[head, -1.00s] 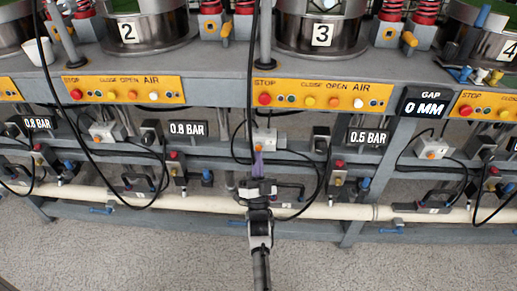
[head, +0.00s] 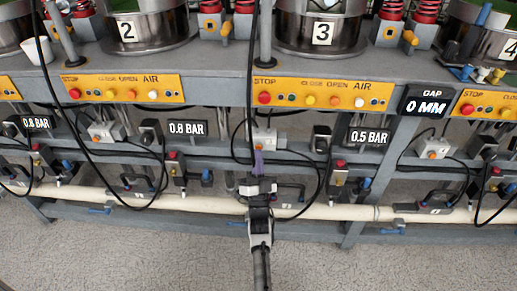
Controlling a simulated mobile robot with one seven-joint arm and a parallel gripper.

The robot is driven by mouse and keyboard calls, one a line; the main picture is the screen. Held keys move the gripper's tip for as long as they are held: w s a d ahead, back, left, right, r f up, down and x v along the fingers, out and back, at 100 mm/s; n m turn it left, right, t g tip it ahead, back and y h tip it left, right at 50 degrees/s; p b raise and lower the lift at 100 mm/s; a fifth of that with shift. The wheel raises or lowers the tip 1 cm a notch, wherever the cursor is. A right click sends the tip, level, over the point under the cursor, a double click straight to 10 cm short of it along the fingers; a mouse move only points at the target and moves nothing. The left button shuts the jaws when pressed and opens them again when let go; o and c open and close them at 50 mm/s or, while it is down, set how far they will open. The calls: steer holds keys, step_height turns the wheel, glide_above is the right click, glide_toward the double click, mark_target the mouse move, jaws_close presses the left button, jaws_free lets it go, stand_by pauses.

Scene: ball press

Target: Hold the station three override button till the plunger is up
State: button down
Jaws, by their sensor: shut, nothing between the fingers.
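Station three has a steel pot (head: 300,30) labelled 3 on the bench and a yellow panel (head: 320,95) below it. Under the panel is a small pale valve box (head: 265,134), with a bit of orange at its lower edge that looks like the override button. My gripper (head: 258,161) is shut and empty, its purple fingers pointing up at the underside of this box. The fingertips are at or just below the orange part; I cannot tell whether they touch it. The plunger is not visible.
The station three gauge (head: 369,137) reads 0.5 BAR, and the gap display (head: 424,101) reads 0 MM. Black cables (head: 318,180) loop close on both sides of my gripper. A cream pipe (head: 340,212) runs low along the frame. Similar boxes (head: 104,131) hang at neighbouring stations.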

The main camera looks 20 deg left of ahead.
steer(key=shift+w+a+b, duration=0.15)
steer(key=shift+w+b, duration=0.3)
stand_by(0.3)
steer(key=shift+s, duration=0.15)
stand_by(0.5)
steer(key=shift+s+d, duration=0.25)
steer(key=shift+s, duration=0.45)
steer(key=shift+s+p, duration=0.15)
steer(key=shift+p, duration=0.15)
